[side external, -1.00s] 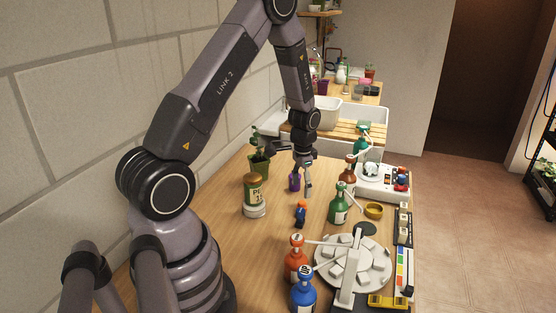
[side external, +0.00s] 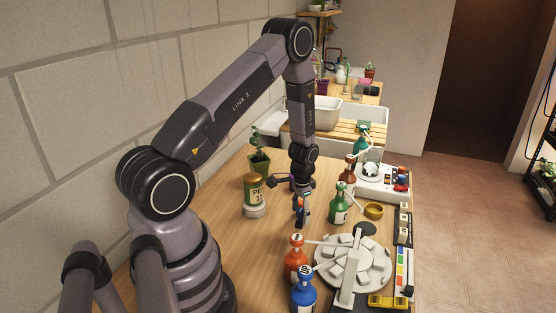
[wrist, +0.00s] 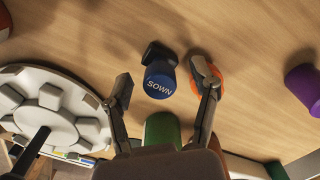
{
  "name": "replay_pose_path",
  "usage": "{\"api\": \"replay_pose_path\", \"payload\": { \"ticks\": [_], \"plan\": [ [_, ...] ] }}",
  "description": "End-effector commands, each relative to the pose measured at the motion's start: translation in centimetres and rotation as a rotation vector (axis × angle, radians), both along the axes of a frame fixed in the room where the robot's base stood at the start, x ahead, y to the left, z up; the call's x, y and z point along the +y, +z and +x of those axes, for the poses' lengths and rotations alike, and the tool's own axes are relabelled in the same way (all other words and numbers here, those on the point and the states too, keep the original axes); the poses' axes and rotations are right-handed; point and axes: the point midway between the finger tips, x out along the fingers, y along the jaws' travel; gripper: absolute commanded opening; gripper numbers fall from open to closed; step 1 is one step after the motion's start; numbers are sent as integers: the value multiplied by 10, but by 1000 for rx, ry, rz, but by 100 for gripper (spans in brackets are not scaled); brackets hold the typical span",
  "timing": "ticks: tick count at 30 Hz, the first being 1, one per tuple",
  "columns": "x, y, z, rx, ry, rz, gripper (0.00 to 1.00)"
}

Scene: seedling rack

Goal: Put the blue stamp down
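The blue stamp (wrist: 158,84), with a dark end and the word SOWN on it, is on the wooden table. In the wrist view it lies between the two fingers of my gripper (wrist: 164,80), with a gap to each finger. The fingers are open and hold nothing. I cannot tell how far the fingertips are above the table.
An orange round thing (wrist: 218,88) sits behind the right finger. A purple stamp (wrist: 302,88) stands to the right. A green bottle (side external: 338,208), an orange bottle (side external: 295,262) and a grey-white carousel (side external: 325,257) are close by. A tan-capped jar (side external: 254,195) stands to the left.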

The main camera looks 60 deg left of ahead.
Motion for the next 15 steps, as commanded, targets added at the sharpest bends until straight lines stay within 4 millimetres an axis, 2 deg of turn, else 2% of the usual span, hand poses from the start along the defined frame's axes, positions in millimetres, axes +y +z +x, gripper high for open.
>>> {"api": "replay_pose_path", "payload": {
  "ticks": [2,13,15],
  "plan": [
    [0,0,0,0,0,0,49],
    [0,0,0,0,0,0,0],
    [0,0,0,0,0,0,0]
  ]
}}
